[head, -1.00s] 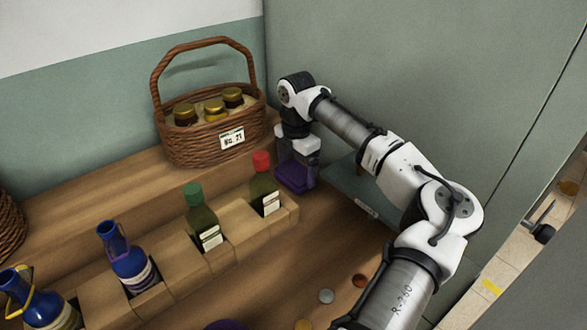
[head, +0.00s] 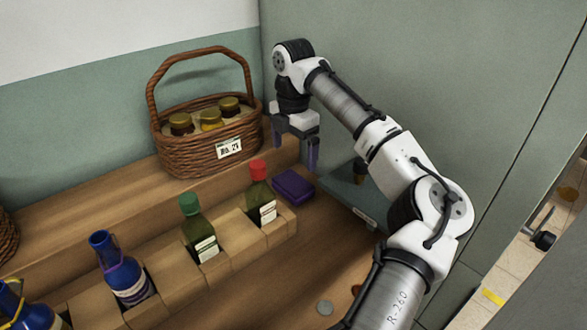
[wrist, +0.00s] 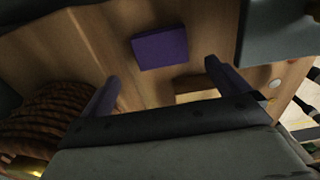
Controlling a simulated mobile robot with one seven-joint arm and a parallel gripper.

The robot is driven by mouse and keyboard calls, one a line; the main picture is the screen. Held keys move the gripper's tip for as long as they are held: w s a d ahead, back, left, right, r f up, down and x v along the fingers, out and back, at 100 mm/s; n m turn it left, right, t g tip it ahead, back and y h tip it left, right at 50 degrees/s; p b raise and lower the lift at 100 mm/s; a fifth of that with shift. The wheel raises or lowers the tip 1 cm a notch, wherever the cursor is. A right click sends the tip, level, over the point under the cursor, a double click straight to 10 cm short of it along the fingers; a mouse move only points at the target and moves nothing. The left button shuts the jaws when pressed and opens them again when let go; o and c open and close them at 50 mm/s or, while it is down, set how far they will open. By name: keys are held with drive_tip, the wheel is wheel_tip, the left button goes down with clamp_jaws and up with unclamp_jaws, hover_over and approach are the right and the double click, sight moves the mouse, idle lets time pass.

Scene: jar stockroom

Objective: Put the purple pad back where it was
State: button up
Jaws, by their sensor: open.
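The purple pad (head: 293,186) lies flat on the wooden surface, to the right of the red-capped bottle and left of a grey-green tray. It also shows in the wrist view (wrist: 160,47), beyond my fingertips and clear of them. My gripper (head: 295,158) is open and empty above the pad, its fingers pointing down. In the wrist view my gripper (wrist: 160,75) has its two purple-grey fingers wide apart, with nothing between them.
A wicker basket (head: 190,154) with lidded jars stands on the raised shelf left of my gripper. Bottles with red (head: 260,195) and green (head: 195,230) caps stand in a wooden rack. A grey-green tray (head: 345,197) lies right of the pad. Coins lie in front.

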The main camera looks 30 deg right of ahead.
drive_tip(key=shift+r, duration=1.85)
